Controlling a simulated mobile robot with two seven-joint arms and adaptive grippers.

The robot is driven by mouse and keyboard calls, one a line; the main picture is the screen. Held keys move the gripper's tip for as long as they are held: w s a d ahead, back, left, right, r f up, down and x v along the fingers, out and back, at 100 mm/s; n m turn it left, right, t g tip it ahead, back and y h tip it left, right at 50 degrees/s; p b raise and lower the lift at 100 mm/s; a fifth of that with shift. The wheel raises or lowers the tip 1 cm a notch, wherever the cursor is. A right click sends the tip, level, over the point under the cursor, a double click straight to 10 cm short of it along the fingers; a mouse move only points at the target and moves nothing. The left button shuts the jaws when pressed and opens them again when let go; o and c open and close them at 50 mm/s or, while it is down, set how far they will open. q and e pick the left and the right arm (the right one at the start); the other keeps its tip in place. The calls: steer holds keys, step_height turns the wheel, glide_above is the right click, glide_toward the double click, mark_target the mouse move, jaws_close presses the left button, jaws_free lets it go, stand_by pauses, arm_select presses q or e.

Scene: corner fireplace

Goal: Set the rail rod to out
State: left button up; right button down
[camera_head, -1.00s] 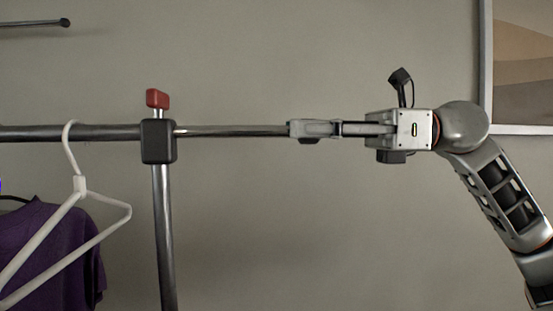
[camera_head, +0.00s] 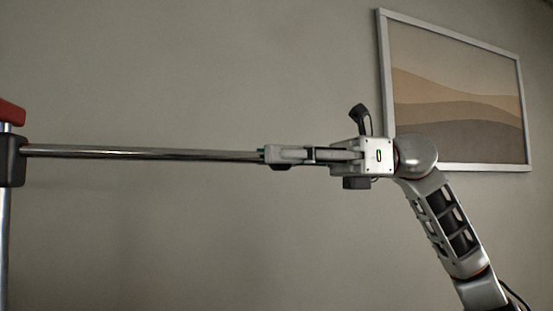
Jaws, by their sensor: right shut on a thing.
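The rail rod (camera_head: 140,153) is a thin shiny metal rod. It runs level from a black clamp block (camera_head: 13,161) at the left edge to my right gripper (camera_head: 272,157). A long stretch of the rod shows between the block and the gripper. My right gripper is shut on the rod's right end, and its fingers hide that end. A red knob (camera_head: 12,111) sits above the black block, partly cut off by the picture's edge. My left gripper is not in view.
A metal upright (camera_head: 5,240) runs down below the black block at the far left. A framed picture (camera_head: 455,95) hangs on the wall behind my right arm. The space above and below the rod is clear.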

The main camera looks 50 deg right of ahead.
stand_by(0.4)
steer(key=c, duration=2)
jaws_free()
steer(key=o, duration=0.3)
steer(key=shift+s+d, duration=0.15)
steer(key=shift+d, duration=0.1)
steer(key=shift+a, duration=0.1)
steer(key=v, duration=1.2)
